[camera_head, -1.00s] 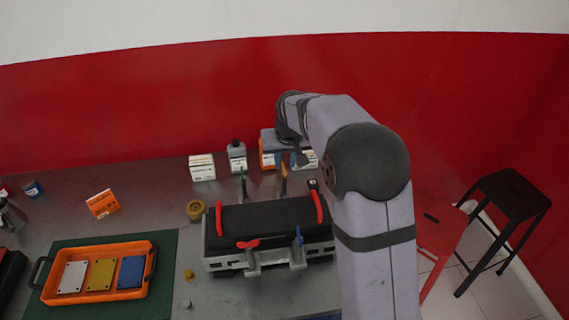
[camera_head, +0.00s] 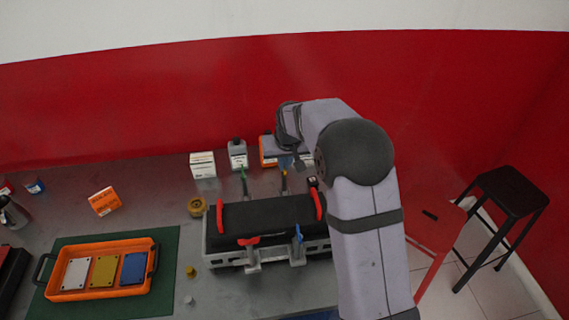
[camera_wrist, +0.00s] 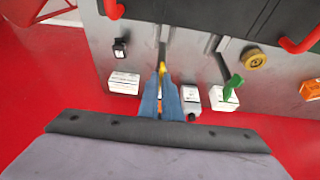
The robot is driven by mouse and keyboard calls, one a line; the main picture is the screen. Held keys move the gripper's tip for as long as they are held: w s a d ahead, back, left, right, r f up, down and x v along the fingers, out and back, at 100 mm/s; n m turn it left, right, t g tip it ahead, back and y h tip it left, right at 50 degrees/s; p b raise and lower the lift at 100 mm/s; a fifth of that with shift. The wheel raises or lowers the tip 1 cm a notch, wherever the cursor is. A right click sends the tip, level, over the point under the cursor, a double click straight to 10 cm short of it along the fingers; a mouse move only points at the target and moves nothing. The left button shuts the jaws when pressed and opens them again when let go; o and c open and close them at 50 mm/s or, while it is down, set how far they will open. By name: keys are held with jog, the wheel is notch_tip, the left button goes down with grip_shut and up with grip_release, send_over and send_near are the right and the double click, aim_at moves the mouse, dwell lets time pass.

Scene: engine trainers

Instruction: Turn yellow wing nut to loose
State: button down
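The yellow wing nut (camera_wrist: 163,68) is on the back side of the engine trainer (camera_head: 262,213), at the end of a grey rod or arm. In the wrist view it is right at the fingertips of my gripper (camera_wrist: 161,78). The blue fingers come close together there with a narrow gap behind the tips. Whether they press on the nut is not clear. In the head view my gripper (camera_head: 285,163) points down just above the yellow nut, partly hidden by my wrist. A green wing nut (camera_wrist: 233,86) stands beside it, also at the back.
Red (camera_head: 248,241) and blue (camera_head: 298,235) wing nuts are on the trainer's front side. An orange tray (camera_head: 100,294) lies on a green mat at left.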

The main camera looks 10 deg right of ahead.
jog(key=shift+f+n, duration=0.1)
jog(key=shift+n, duration=0.3)
jog(key=n+b, duration=0.1)
jog(key=n+y, duration=0.1)
jog(key=n, duration=0.1)
jog(key=shift+d+f+n+g+y+b, duration=0.15)
jog(key=shift+d+n+g+y+b, duration=0.05)
jog(key=shift+n+g+y+b, duration=0.15)
jog(key=n+b, duration=0.1)
jog(key=n, duration=0.1)
jog(key=n+y, duration=0.1)
jog(key=n, duration=0.1)
jog(key=shift+w+d+g+y+b, duration=0.1)
jog(key=shift+g+y+b, duration=0.15)
jog(key=shift+g+b, duration=0.15)
jog(key=n+g, duration=0.1)
jog(key=n, duration=0.2)
jog(key=shift+y, duration=0.3)
jog(key=n+p, duration=0.1)
jog(key=n, duration=0.1)
jog(key=shift+w+d+n+g+p, duration=0.1)
jog(key=shift+n+g+p, duration=0.25)
jog(key=shift+n+g+y+p, duration=0.3)
jog(key=shift+n+g+p, duration=0.3)
jog(key=shift+n+p, duration=0.7)
jog(key=shift+n, duration=0.3)
